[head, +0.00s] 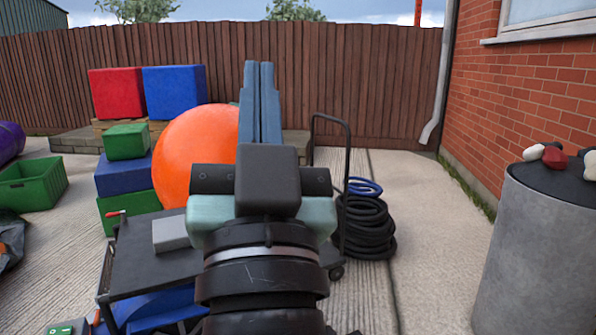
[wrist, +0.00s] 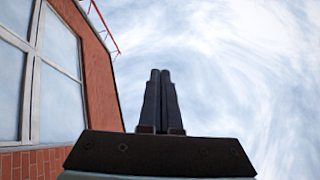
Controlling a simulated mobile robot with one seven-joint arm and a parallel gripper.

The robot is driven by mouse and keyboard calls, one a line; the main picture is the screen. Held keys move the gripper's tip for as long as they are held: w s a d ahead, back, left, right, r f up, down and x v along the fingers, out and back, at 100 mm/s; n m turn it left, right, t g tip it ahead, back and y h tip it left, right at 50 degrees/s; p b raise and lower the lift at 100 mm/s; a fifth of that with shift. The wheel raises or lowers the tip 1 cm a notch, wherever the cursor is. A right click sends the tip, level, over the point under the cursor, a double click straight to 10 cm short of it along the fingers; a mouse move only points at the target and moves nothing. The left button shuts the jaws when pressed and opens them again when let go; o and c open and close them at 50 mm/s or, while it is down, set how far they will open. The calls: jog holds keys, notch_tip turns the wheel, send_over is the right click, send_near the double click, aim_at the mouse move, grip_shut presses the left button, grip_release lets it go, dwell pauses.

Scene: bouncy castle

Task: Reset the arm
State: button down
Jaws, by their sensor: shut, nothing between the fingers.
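My gripper (head: 260,103) points straight up in the middle of the head view, in front of the fence and the orange ball. Its two long blue fingers lie side by side, shut with nothing between them. In the wrist view my gripper (wrist: 160,76) shows as two dark fingers together against the cloudy sky. My wrist and forearm fill the lower middle of the head view and hide part of the cart and the ground behind.
A dark cart (head: 140,268) with a grey box (head: 171,234) stands left of my arm. An orange ball (head: 196,150) and stacked blocks (head: 117,93) are behind it. Coiled hoses (head: 365,228) lie right of my arm. A grey drum (head: 540,250) stands far right by the brick wall (head: 530,95).

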jog(key=s+d+r+t+h+p, duration=0.2)
jog(key=s+d+r+h+p, duration=0.15)
jog(key=s+r, duration=0.45)
notch_tip(320, 180, up, 37)
jog(key=w+p, duration=0.2)
jog(key=p, duration=3.3)
jog(key=shift+a+y, duration=0.3)
jog(key=shift+y, duration=0.15)
jog(key=shift+w+f, duration=0.1)
